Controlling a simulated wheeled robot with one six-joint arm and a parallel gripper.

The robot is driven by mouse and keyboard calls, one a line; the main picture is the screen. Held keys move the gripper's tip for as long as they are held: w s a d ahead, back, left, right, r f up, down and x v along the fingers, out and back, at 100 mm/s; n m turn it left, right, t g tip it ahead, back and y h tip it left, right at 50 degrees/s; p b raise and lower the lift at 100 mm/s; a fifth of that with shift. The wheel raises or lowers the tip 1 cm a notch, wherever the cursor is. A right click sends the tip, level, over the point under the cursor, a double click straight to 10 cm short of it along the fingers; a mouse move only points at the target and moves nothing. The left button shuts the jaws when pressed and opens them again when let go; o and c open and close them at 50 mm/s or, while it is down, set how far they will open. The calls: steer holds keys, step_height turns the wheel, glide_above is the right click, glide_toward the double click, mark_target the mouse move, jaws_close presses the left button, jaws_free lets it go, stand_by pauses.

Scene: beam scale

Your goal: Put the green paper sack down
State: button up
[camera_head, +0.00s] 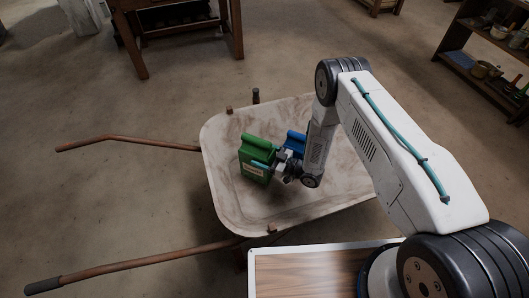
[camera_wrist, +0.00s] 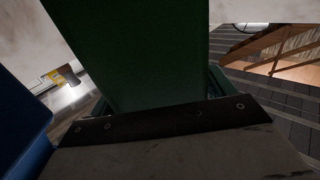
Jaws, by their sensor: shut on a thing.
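The green paper sack (camera_head: 255,161), with a pale label on its front, is in or just above the wheelbarrow tray (camera_head: 228,203) in the head view. My gripper (camera_head: 279,168) is at the sack's right side and shut on it. In the wrist view the green sack (camera_wrist: 130,50) fills the upper middle, close to the camera. I cannot tell whether its base touches the tray.
A blue sack (camera_head: 293,142) stands right behind the green one, partly hidden by my arm; it shows at the left edge of the wrist view (camera_wrist: 18,120). The tray's front and left are bare. Wheelbarrow handles (camera_head: 130,262) reach left. A wooden table (camera_head: 175,30) and shelf (camera_head: 490,60) stand further back.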

steer(key=shift+w+f, duration=0.1)
steer(key=shift+f, duration=1.75)
steer(key=o, duration=2)
steer(key=shift+f, duration=0.2)
steer(key=shift+c, duration=0.2)
steer(key=v, duration=0.7)
steer(key=shift+s+d, duration=0.25)
steer(key=shift+d, duration=0.05)
steer(key=shift+r, duration=0.2)
